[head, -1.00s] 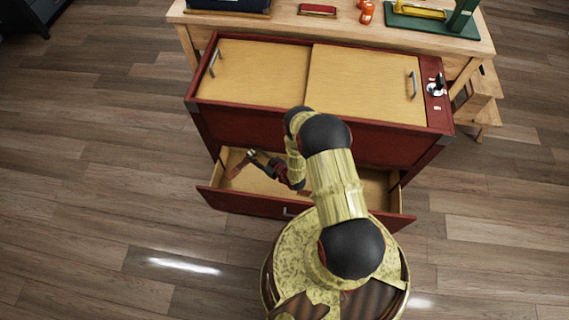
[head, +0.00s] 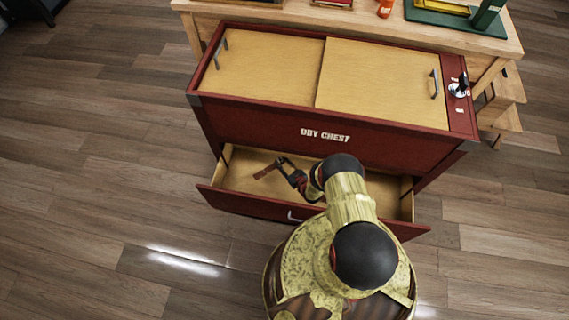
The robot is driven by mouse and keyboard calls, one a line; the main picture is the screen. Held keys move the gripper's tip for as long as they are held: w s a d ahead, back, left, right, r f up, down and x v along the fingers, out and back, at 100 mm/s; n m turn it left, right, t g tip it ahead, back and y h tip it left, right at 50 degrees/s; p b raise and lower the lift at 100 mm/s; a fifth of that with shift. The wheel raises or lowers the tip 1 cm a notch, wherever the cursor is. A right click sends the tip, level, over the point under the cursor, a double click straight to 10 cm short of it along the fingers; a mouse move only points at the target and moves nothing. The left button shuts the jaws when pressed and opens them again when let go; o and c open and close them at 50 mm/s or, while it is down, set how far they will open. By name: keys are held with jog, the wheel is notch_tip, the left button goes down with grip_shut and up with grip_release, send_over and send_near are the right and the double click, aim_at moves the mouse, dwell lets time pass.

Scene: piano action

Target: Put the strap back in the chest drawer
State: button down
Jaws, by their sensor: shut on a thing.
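The red chest (head: 250,118), marked "DRY CHEST", has its bottom drawer (head: 240,204) pulled open toward me. The drawer's pale wooden floor shows on both sides of my arm. My gripper (head: 278,167) is over the left half of the open drawer, shut on a short reddish-brown strap (head: 265,172). The strap sticks out to the left of the fingertips. I cannot tell whether it touches the drawer floor. My arm hides part of the drawer's right half.
The chest top has two wooden panels with handles (head: 385,85) and a black knob at the right. A wooden bench (head: 400,28) behind it bears a green stand (head: 455,18) and an orange bottle (head: 385,8). Wooden floor (head: 90,190) is clear at left.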

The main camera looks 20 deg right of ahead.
jog(key=shift+w+f+b, duration=0.1)
jog(key=shift+f+b, duration=2.35)
jog(key=shift+f, duration=1.05)
